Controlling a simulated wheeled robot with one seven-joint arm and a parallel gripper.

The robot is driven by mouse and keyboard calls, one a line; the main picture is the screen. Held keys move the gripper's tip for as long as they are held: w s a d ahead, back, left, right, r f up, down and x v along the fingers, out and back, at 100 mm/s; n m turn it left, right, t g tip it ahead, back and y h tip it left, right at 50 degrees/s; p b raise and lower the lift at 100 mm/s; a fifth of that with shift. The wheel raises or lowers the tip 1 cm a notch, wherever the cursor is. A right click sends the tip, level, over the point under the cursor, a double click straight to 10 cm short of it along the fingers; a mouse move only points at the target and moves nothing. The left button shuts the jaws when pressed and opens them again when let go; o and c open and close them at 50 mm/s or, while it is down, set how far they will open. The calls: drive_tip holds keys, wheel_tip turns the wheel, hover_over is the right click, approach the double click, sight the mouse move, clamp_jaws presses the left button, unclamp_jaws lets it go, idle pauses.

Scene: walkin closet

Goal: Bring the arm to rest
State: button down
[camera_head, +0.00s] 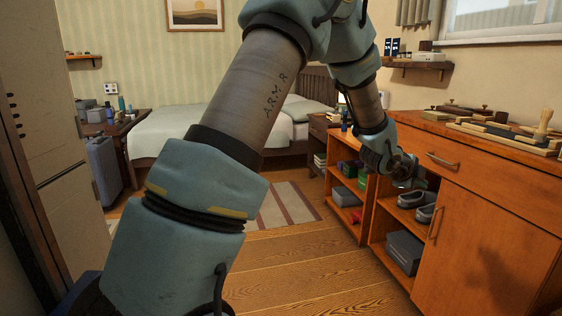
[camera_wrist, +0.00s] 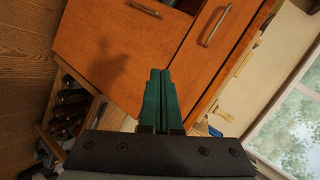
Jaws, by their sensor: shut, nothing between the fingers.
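My arm reaches from the lower left across the head view, over and down to the right. My gripper (camera_head: 420,183) is at its end, in front of the open shelf part of the orange wooden cabinet (camera_head: 485,215). In the wrist view my gripper (camera_wrist: 160,75) shows two green fingers pressed together, shut and empty. They point at the cabinet's orange front, apart from the metal handles. Part of the cabinet shelf is hidden behind the gripper in the head view.
Grey shoes (camera_head: 412,199) and a dark box (camera_head: 404,252) sit on the cabinet's open shelves. Wooden items (camera_head: 543,124) stand on its top. A bed (camera_head: 190,132) is behind my arm. A striped rug (camera_head: 287,206) and bare wooden floor (camera_head: 310,265) lie between.

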drive_tip(key=w+a+f+n+y, duration=0.1)
drive_tip(key=a+n+y, duration=0.35)
drive_tip(key=a, duration=0.85)
drive_tip(key=w+a+f+n+y, duration=0.1)
drive_tip(key=w+a+n+y, duration=0.1)
drive_tip(key=a+n, duration=0.75)
drive_tip(key=s+a+n+g+y, duration=0.1)
drive_tip(key=s+a+n, duration=0.35)
drive_tip(key=a, duration=0.35)
drive_tip(key=s+a+f+n+g+y, duration=0.1)
drive_tip(key=s+a+n, duration=0.2)
drive_tip(key=s+a, duration=0.4)
drive_tip(key=s+a+n+g+y, duration=0.2)
drive_tip(key=s+a+n, duration=0.15)
drive_tip(key=a, duration=0.55)
wheel_tip(320, 180, up, 19)
drive_tip(key=s+a+p, duration=0.1)
drive_tip(key=p, duration=1.8)
drive_tip(key=shift+s+n, duration=0.35)
drive_tip(key=shift+n, duration=0.05)
